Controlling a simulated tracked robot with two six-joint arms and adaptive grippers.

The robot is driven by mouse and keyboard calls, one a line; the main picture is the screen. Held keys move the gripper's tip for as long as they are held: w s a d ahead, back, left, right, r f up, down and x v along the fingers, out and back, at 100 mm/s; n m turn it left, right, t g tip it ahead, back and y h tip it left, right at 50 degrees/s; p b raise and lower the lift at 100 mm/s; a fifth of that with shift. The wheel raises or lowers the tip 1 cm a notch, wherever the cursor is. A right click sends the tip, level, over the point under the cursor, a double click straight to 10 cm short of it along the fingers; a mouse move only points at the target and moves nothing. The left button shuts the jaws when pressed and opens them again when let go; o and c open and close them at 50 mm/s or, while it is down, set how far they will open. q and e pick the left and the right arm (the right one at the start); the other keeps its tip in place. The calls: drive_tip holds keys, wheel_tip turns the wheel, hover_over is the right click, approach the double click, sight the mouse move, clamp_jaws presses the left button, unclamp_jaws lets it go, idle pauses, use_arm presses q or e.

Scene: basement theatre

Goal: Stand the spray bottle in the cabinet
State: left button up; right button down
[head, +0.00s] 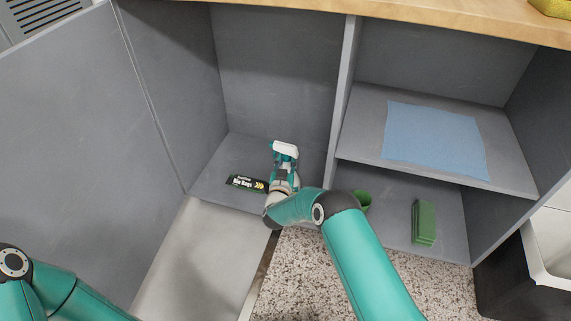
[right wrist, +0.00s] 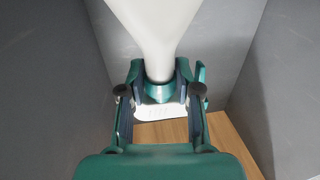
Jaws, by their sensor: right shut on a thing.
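The spray bottle (head: 285,149) shows its white head in the head view, inside the left compartment of the grey cabinet (head: 275,70). My right gripper (head: 284,166) is shut on it and hides most of its body. In the right wrist view the fingers of the right gripper (right wrist: 160,90) close on both sides of the teal neck, and the white body of the spray bottle (right wrist: 155,30) widens away from them. The bottle looks roughly upright. I cannot tell whether its base touches the cabinet floor. My left gripper is out of view.
A dark bin bags box (head: 246,183) lies on the compartment floor left of the bottle. A divider (head: 342,95) stands to the right. Beyond it are a blue cloth (head: 435,138) on a shelf, a green cup (head: 362,200) and green pads (head: 424,222). An open door (head: 80,150) is left.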

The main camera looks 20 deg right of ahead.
drive_tip(key=shift+w+r, duration=0.1)
drive_tip(key=shift+r, duration=0.1)
drive_tip(key=c, duration=0.8)
unclamp_jaws()
drive_tip(key=shift+f, duration=0.15)
drive_tip(key=shift+s+a+p, duration=0.3)
drive_tip(key=shift+s+p, duration=0.15)
drive_tip(key=shift+s, duration=0.05)
drive_tip(key=s+a+f+n+g+y+p, duration=0.1)
drive_tip(key=s+a+f+g+y+p, duration=0.15)
drive_tip(key=s, duration=0.55)
drive_tip(key=s+a+f+g+y+p, duration=0.1)
drive_tip(key=s+a+f+g+y, duration=0.15)
drive_tip(key=s, duration=0.45)
drive_tip(key=s+a+f+n+g+y+p, duration=0.1)
drive_tip(key=s+f+g+y, duration=0.25)
drive_tip(key=s, duration=0.45)
drive_tip(key=s+a+r+n+g+y, duration=0.1)
drive_tip(key=s+g, duration=0.6)
drive_tip(key=s, duration=1.4)
drive_tip(key=shift+s+a+r+y, duration=0.35)
drive_tip(key=shift+a+y, duration=0.55)
drive_tip(key=shift+y, duration=0.15)
